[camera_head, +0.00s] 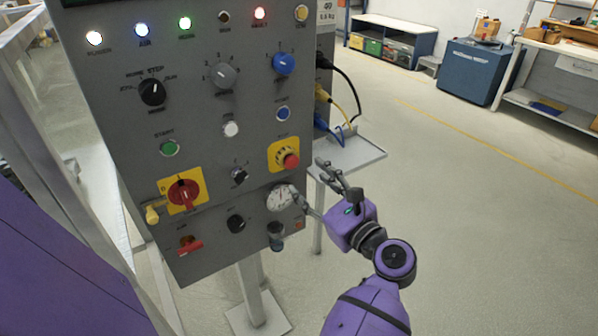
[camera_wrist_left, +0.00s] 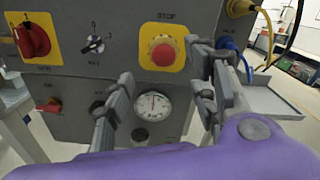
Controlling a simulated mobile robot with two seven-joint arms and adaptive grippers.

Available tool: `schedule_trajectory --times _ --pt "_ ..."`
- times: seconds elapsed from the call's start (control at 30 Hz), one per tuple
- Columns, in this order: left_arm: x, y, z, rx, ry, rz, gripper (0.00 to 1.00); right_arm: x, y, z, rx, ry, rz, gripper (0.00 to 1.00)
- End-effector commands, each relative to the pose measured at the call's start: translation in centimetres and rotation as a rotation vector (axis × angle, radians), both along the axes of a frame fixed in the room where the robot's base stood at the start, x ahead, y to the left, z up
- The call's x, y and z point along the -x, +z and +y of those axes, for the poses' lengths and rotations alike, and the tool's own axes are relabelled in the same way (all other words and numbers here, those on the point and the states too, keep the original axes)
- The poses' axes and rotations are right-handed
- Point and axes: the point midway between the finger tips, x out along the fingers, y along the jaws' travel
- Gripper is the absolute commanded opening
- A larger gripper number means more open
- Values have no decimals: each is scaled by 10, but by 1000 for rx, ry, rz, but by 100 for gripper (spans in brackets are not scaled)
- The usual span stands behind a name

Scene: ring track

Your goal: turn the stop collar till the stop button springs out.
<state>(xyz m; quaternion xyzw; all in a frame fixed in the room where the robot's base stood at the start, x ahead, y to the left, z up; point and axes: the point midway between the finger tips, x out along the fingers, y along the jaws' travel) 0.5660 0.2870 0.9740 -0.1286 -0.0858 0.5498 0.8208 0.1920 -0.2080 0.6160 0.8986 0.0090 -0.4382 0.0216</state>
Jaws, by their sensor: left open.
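The stop button (camera_head: 291,161) is a red mushroom head on a yellow square plate (camera_head: 275,150), at the panel's right side. In the left wrist view the stop button (camera_wrist_left: 163,55) faces me near the top middle. The stop collar (camera_wrist_left: 164,41) shows as a narrow yellowish ring around the red head, mostly hidden by it. My left gripper (camera_head: 308,178) is open and empty, below and right of the button in the head view. My right gripper is not visible.
A round gauge (camera_head: 280,198) sits below the button, close to my fingers. A black key switch (camera_head: 239,175) and red rotary switch (camera_head: 183,193) lie to the left. Cables (camera_head: 340,105) and a grey shelf (camera_head: 350,152) are at the panel's right.

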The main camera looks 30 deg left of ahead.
Motion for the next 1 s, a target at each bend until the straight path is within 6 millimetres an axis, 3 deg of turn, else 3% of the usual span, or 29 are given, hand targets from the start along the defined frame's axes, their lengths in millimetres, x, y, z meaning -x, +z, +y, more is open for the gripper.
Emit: schedule_trajectory --times 0.23,0.83,0.93,1.0 --pt "11 0 -26 1 1 -1 52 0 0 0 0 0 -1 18" --pt "12 0 -28 -5 1 10 52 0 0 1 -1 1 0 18" --pt "3 6 -31 -59 -36 76 52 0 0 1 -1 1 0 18" --pt "-10 23 -39 -180 -94 162 52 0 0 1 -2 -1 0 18"
